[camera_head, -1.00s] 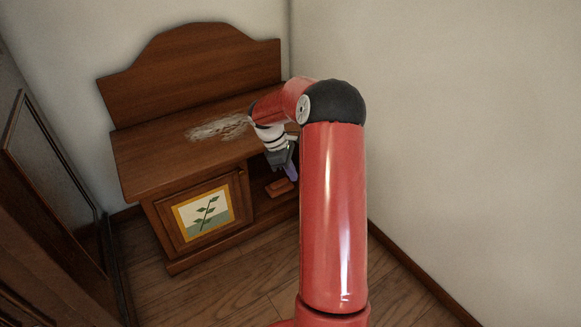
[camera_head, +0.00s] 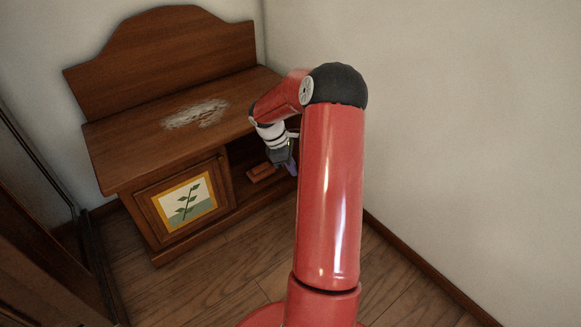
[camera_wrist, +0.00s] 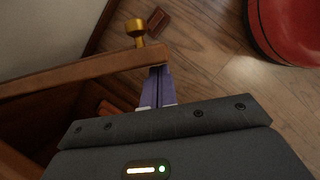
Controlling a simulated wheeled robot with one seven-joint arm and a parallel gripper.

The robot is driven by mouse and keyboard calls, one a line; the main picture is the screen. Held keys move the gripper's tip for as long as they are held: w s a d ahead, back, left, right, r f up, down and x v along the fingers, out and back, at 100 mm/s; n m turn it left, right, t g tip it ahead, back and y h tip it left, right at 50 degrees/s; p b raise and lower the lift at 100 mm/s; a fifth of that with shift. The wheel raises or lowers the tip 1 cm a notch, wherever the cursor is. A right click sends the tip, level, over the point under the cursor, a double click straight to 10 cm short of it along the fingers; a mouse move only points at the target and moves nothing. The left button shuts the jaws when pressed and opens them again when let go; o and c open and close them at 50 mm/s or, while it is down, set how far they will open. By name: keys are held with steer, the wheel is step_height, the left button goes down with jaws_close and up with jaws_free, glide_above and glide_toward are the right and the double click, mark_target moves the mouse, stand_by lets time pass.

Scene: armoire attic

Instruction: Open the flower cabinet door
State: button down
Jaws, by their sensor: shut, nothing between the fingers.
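The flower cabinet door (camera_head: 207,212) is a wooden panel with a framed plant picture, low on the left of the cabinet front. My gripper (camera_head: 287,165) is low before the open compartment, right of the door. Its purple fingers (camera_wrist: 158,72) are together and empty at the door's free end; contact cannot be told.
A reddish-brown block (camera_head: 262,172) lies in the open compartment. Another brown block (camera_wrist: 158,20) is on the floor in the wrist view. The wooden cabinet top (camera_head: 125,145) overhangs the door. A wall stands at right; bare floor (camera_head: 215,275) lies in front.

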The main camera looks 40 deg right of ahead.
steer(key=s+d+n+t+p, duration=0.1)
steer(key=s+d+n+p, duration=0.2)
steer(key=s+d, duration=0.5)
steer(key=d+p, duration=0.1)
steer(key=d, duration=0.2)
steer(key=shift+s+h, duration=0.3)
steer(key=shift+s, duration=0.05)
steer(key=shift+w+a, duration=0.1)
steer(key=w+a+r+p, duration=0.1)
steer(key=w+a+r, duration=0.1)
steer(key=a+r, duration=0.5)
step_height(320, 180, up, 2)
steer(key=shift+r, duration=0.15)
steer(key=shift+w, duration=0.15)
